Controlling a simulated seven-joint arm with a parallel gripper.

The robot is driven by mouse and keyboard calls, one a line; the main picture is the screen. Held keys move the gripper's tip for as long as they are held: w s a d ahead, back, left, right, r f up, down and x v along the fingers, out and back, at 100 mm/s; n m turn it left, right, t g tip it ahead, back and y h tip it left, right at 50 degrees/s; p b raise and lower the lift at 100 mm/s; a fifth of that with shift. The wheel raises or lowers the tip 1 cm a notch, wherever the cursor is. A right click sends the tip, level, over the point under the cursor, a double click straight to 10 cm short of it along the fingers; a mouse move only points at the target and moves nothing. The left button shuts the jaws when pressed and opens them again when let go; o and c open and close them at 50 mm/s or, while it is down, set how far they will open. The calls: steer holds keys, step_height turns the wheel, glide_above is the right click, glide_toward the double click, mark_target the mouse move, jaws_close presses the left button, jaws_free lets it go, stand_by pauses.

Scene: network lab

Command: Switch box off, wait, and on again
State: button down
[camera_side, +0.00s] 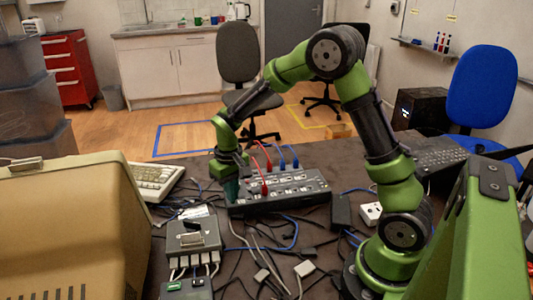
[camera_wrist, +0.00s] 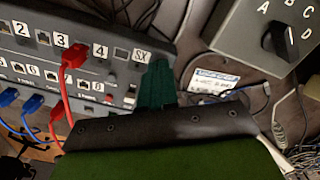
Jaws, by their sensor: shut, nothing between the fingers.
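The dark network box (camera_side: 285,190) lies on the table with red and blue cables plugged into it. In the wrist view the box (camera_wrist: 25,58) fills the left side, with numbered ports and small labels. My gripper (camera_side: 231,188) is shut and empty, pointing down at the left end of the box. In the wrist view its dark green fingertips (camera_wrist: 157,85) are beside the box's end, over or at its edge. I cannot tell whether they touch it.
A grey selector box (camera_side: 193,238) with a dial marked A to D (camera_wrist: 283,38) stands close by. A beige monitor (camera_side: 75,225) fills the left. Loose cables (camera_side: 262,245) clutter the front. A black adapter (camera_side: 341,211) lies right of the network box.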

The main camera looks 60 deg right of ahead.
steer(key=shift+f, duration=0.2)
steer(key=shift+r, duration=2.5)
steer(key=shift+f, duration=0.1)
steer(key=shift+s+a+f, duration=0.1)
steer(key=shift+s+a, duration=0.15)
steer(key=shift+s, duration=0.4)
steer(key=s+a+r+t+y, duration=0.1)
steer(key=s+a+r+t, duration=0.1)
steer(key=s+r, duration=0.5)
steer(key=s+a+r+m+t+y, duration=0.1)
steer(key=s+a+r+t, duration=0.2)
steer(key=s+r+t, duration=0.2)
steer(key=s+r, duration=0.2)
steer(key=s, duration=0.2)
steer(key=shift+s+a+r, duration=0.2)
steer(key=shift+s+r, duration=0.1)
steer(key=shift+r, duration=0.1)
